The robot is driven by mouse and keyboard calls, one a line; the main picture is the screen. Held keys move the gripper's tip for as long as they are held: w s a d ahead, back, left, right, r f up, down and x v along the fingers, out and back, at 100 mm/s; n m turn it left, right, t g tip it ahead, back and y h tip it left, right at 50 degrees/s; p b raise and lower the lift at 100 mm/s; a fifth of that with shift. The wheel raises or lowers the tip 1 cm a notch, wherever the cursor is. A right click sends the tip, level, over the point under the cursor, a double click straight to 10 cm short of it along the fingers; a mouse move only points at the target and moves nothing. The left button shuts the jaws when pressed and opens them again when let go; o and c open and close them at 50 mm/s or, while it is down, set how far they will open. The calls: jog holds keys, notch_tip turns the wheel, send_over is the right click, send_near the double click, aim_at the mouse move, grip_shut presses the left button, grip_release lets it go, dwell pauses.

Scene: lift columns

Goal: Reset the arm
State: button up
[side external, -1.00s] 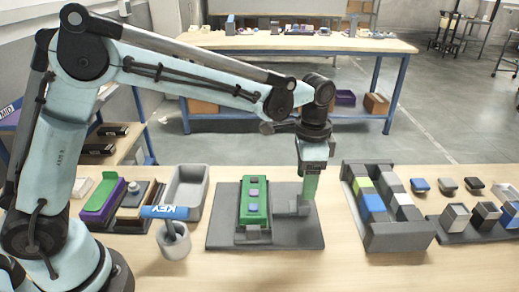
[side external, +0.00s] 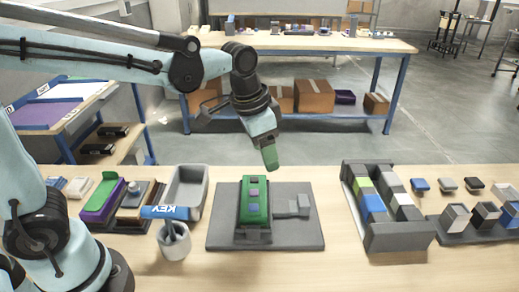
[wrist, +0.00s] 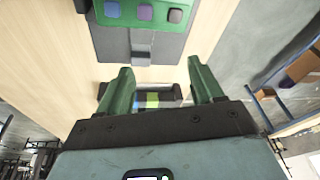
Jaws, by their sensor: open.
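My gripper (side external: 270,158) is raised above the table, above and a little right of the green block's far end in the side view. In the wrist view its two green fingers (wrist: 160,88) stand apart with nothing gripped between them. The green block (side external: 254,200) with small coloured buttons stands on a grey base plate (side external: 295,236). It also shows at the top of the wrist view (wrist: 180,12). A grey handle-like piece (side external: 292,206) lies on the plate to the right of the block.
A grey rack (side external: 398,238) with coloured blocks stands to the right, with small open boxes (side external: 455,217) beyond it. To the left are an empty grey tray (side external: 186,190), a cup (side external: 174,242) with a blue KEY tag (side external: 168,212), and a purple-green box (side external: 103,203). The air around my gripper is clear.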

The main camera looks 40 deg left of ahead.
jog(key=s+a+f+n+t, duration=0.1)
jog(key=s+a+n+t, duration=0.3)
jog(key=s+a, duration=0.3)
jog(key=shift+s+f+n+y, duration=0.15)
jog(key=shift+s+n+y, duration=0.25)
jog(key=shift+s, duration=0.7)
